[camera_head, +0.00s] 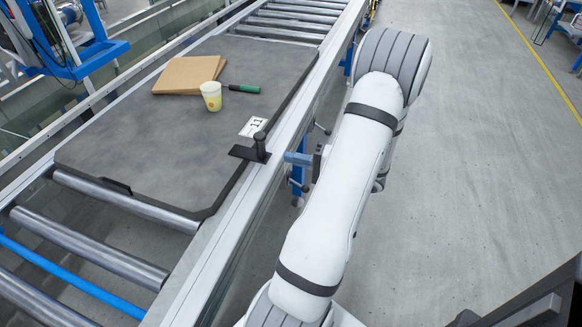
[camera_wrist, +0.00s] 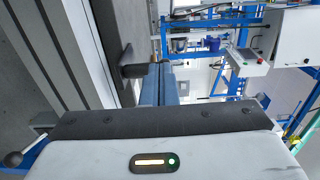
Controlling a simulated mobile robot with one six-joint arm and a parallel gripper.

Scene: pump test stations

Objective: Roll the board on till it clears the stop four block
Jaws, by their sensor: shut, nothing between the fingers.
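The board (camera_head: 150,150) is a large dark grey plate lying flat on the roller conveyor. A short black post (camera_head: 260,146) stands on a black plate at its right edge, beside a white label (camera_head: 252,127) with dark marks. The post also shows in the wrist view (camera_wrist: 131,71). My gripper (camera_head: 288,157) is just right of the post, outside the rail, with its blue fingers pointing towards it. In the wrist view the fingers (camera_wrist: 164,68) are shut together and empty, close beside the post; whether they touch it is unclear. I cannot make out the stop four block.
A brown cardboard piece (camera_head: 188,75), a pale yellow cup (camera_head: 211,96) and a green-handled tool (camera_head: 242,88) are on the board. Bare rollers (camera_head: 90,247) show at the near end, and more (camera_head: 300,15) beyond the far end. The floor (camera_head: 480,160) at right is clear.

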